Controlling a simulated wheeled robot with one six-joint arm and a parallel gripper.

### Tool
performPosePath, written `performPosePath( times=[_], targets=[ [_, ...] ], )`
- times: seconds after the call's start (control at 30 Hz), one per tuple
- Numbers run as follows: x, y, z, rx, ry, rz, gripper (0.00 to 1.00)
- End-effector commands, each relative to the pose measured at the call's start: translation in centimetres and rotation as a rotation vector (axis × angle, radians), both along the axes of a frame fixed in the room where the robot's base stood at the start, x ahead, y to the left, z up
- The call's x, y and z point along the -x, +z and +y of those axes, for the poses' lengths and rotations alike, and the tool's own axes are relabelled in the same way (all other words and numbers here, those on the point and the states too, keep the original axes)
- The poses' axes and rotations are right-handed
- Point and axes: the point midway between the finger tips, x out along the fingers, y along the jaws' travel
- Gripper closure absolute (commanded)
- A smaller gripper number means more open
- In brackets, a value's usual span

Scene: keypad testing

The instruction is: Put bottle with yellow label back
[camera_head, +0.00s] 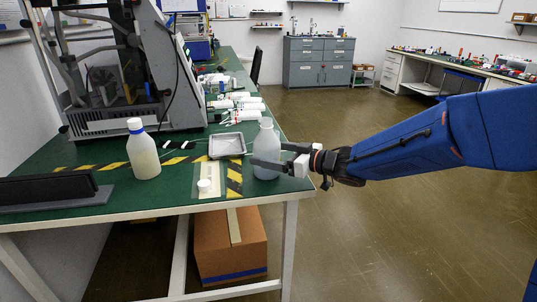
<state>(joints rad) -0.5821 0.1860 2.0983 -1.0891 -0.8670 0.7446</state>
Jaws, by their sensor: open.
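A translucent grey-white bottle (266,140) without a visible cap stands upright near the right edge of the green table (120,204). My gripper (272,156) reaches in from the right at this bottle's height. Its fingers are apart, one crossing in front of the bottle's lower body. The other seems to lie at or behind its right side; contact cannot be told. A second bottle (144,156), cream-coloured with a blue neck band and white cap, stands upright at the left. I cannot make out a yellow label on either bottle.
A small grey tray (227,155) lies left of the grey-white bottle. A white cap-like piece (205,186) sits on a pale sheet by yellow-black tape. A black holder (48,190) is at the front left, a large machine (120,75) behind. Several white bottles lie further back.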

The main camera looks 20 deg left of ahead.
Motion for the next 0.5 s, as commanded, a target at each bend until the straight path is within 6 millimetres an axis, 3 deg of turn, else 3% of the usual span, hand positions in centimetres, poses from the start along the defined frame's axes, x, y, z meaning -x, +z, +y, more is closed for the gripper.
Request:
performPosePath(
  times=[0.5],
  targets=[
    [2.1,1.6,-8.9,-0.002,-0.002,-0.002,0.16]
  ],
)
